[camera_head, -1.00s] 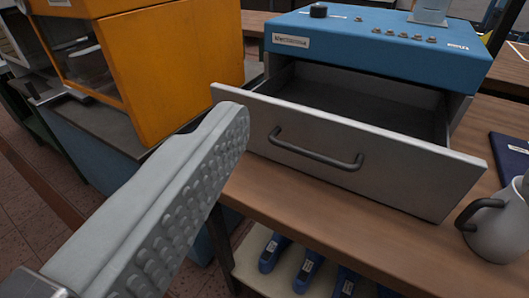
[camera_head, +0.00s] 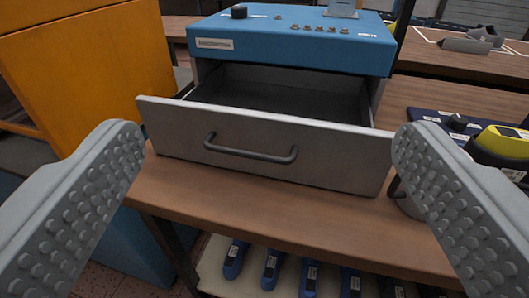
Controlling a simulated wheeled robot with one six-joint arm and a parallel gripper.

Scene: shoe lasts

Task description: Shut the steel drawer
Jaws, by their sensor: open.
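The steel drawer (camera_head: 330,158) is pulled out of the blue-topped unit (camera_head: 300,38) on the wooden bench. Its grey front faces me and carries a dark bar handle (camera_head: 250,155). The inside of the drawer looks empty where I can see it. My gripper (camera_head: 268,165) is open, with one studded finger at the left and one at the right of the picture. The drawer front shows between the fingers, beyond them. Nothing is between the fingertips, and I see no contact with the drawer.
An orange cabinet (camera_head: 85,65) stands at the left. A grey mug (camera_head: 405,200) is mostly hidden behind the right finger. A yellow and black device (camera_head: 500,150) is at the right by a dark blue mat (camera_head: 430,117). Blue lasts (camera_head: 271,268) lie on the shelf below.

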